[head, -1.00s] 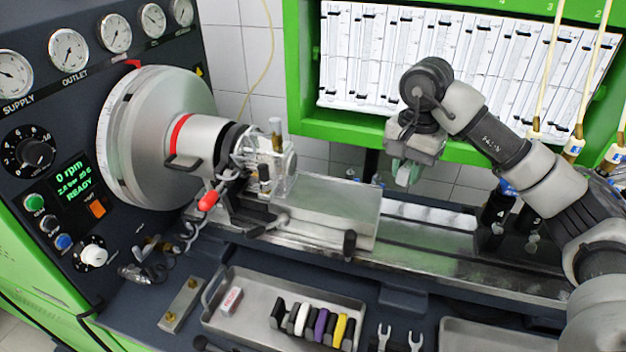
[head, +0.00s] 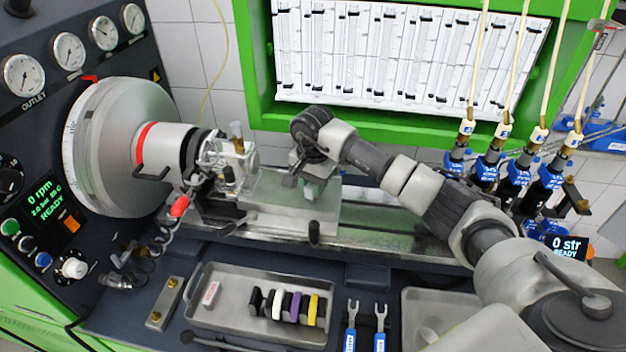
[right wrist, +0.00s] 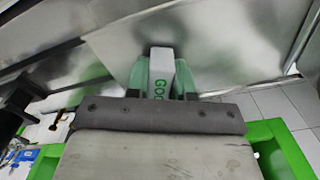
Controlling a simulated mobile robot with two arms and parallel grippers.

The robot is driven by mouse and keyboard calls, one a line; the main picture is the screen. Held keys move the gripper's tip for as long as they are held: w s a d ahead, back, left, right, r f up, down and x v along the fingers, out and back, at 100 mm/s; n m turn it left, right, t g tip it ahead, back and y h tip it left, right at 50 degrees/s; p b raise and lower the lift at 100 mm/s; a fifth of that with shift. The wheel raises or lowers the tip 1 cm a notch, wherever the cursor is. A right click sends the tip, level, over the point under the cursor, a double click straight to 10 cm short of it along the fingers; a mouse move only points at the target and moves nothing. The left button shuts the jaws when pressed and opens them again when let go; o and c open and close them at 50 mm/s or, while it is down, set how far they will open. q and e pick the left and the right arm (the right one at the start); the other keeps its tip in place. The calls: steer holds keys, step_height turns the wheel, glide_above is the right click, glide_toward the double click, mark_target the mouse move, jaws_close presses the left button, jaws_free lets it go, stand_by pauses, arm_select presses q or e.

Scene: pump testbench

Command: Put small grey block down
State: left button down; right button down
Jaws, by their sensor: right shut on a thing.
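My right gripper (head: 311,187) is low over the flat metal plate (head: 272,205) on the bench bed, right of the clamped pump. In the right wrist view its greenish fingers are shut on the small grey block (right wrist: 161,68), which has green lettering, partly hidden, on its side. The block's far end is close to the metal surface (right wrist: 215,50); I cannot tell whether it touches. In the head view the block is too small and covered to make out. My left gripper is not in view.
The pump (head: 228,160) with its brass fitting stands left of the gripper. A tray (head: 235,325) with coloured pieces and two wrenches (head: 380,322) lie in front. Hoses with blue-labelled ends (head: 498,165) hang at right. The green-framed panel (head: 400,136) stands behind.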

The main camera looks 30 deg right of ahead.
steer(key=shift+f, duration=0.2)
steer(key=c, duration=1)
jaws_free()
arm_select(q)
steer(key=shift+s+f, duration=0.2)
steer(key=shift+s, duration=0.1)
arm_select(e)
steer(key=shift+r, duration=0.25)
step_height(320, 180, up, 10)
steer(key=b, duration=0.4)
steer(key=shift+r, duration=0.25)
arm_select(q)
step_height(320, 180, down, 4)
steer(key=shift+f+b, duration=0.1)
steer(key=shift+b, duration=0.2)
arm_select(e)
steer(key=shift+r, duration=0.7)
